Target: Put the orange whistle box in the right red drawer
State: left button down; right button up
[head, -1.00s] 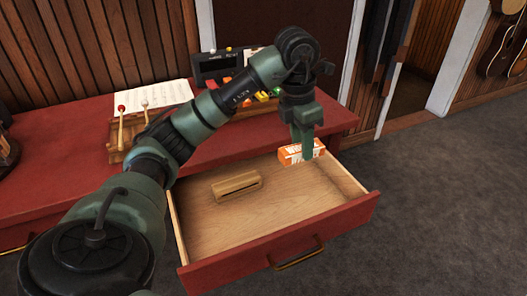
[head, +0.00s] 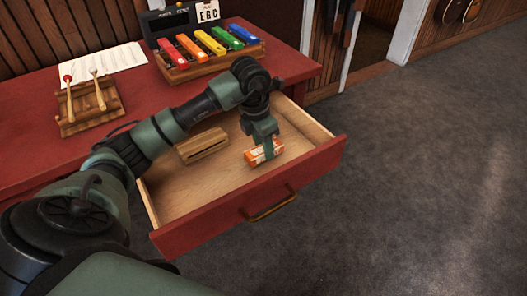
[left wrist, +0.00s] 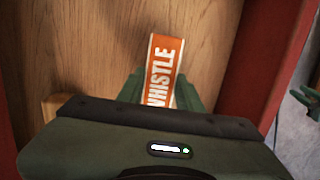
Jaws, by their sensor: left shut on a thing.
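The orange and white whistle box (head: 255,158) is between the fingers of my left gripper (head: 264,148). My left gripper is shut on it, inside the outline of the open red drawer (head: 225,222), toward its right side. I cannot tell whether the box touches the drawer floor. In the left wrist view the box (left wrist: 164,62) shows its WHISTLE lettering between the green fingers (left wrist: 160,90), over the wooden drawer floor. A dark green shape at the right edge there may be my right gripper (left wrist: 307,100); its jaws are unclear.
A wooden block (head: 203,146) lies in the drawer, left of the box. The red desktop (head: 40,138) holds a beater rack (head: 90,108), coloured chime bars (head: 205,50) and a music sheet (head: 100,66). Grey carpet right of the drawer is clear.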

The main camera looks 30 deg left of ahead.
aim_at(258, 151)
pick_arm(q)
notch_tip(258, 151, down, 2)
jog(key=shift+f, duration=0.1)
pick_arm(e)
jog(key=shift+w+r, duration=0.15)
jog(key=shift+r, duration=0.35)
pick_arm(q)
jog(key=c, duration=0.9)
grip_release()
jog(key=shift+c, duration=0.2)
pick_arm(e)
jog(key=shift+w+r, duration=0.1)
jog(key=shift+r, duration=0.2)
pick_arm(q)
jog(key=shift+r, duration=0.45)
notch_tip(258, 151, up, 11)
jog(key=s+p, duration=0.1)
jog(key=shift+s+a+p, duration=0.3)
jog(key=shift+s+a, duration=0.05)
pick_arm(e)
notch_tip(258, 151, down, 6)
jog(key=s, duration=0.2)
